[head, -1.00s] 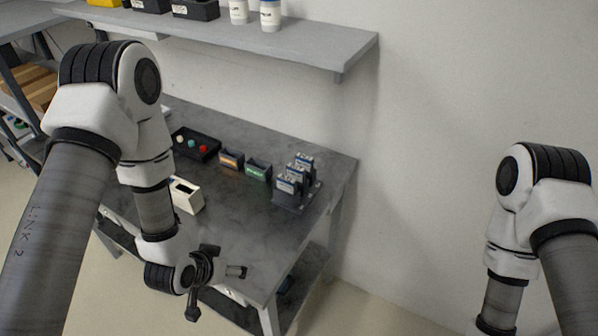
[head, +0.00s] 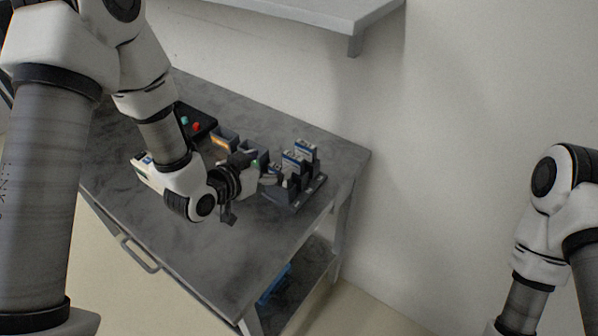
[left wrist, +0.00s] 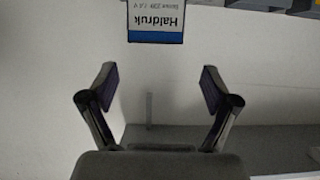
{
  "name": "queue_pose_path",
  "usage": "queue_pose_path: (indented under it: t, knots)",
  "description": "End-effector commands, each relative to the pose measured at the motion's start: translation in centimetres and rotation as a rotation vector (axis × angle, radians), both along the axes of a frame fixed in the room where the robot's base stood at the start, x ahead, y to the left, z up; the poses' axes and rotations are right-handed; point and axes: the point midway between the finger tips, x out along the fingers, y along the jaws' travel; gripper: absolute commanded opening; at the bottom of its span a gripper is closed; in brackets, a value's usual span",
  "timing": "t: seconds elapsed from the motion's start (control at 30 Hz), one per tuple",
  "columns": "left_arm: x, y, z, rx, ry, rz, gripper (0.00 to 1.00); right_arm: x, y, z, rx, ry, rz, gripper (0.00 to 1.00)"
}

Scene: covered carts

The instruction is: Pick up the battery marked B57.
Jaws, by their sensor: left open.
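Several batteries with pale, blue-edged labels (head: 305,148) stand upright in a dark rack (head: 317,185) on the grey table. My left gripper (head: 268,173) is just left of the rack, partly in front of the batteries. In the left wrist view, my left gripper (left wrist: 160,76) is open with nothing between its fingers. Ahead of it, at the top, is a battery (left wrist: 157,20) with an upside-down label reading Haldruk and a blue band. I cannot read B57 on any battery. My right arm shows at the right, but its gripper is out of view.
A black box with coloured buttons (head: 195,122) and small dark bins (head: 222,140) stand behind my left arm. A white container (head: 143,172) is partly hidden by it. The table's (head: 225,265) front is clear. A shelf (head: 320,14) overhangs the back.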

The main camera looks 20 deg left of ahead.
Motion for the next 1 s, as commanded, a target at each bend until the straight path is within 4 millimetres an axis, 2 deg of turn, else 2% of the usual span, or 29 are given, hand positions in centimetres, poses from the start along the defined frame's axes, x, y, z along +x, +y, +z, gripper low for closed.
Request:
queue_pose_path:
  t: [0.37, 0.5, 0.73, 0.93, 1.0]
  knots:
    - [4.3, -2.2, -2.1, 0.003, 0.002, -0.003, 0.88, 0.0, 0.0, 2.6, 0.0, -0.001, 0.0, 0.4]
    - [6.1, -2.8, -3.1, 0.001, -0.001, -0.002, 0.88, 0.0, 0.0, 3.0, 0.0, -0.001, 0.0, 0.4]
    - [6.3, -2.8, -3.4, 0.0, 0.001, 0.0, 0.88, 0.0, 0.0, 2.8, 0.0, -0.001, 0.0, 0.4]
    - [6.3, -2.8, -3.4, 0.0, 0.001, 0.0, 0.17, 0.0, 0.0, 2.8, 0.0, -0.001, 0.0, 0.4]
    - [6.3, -2.8, -3.4, 0.0, 0.001, 0.0, 0.15, 0.0, 0.0, 2.8, 0.0, -0.001, 0.0, 0.4]
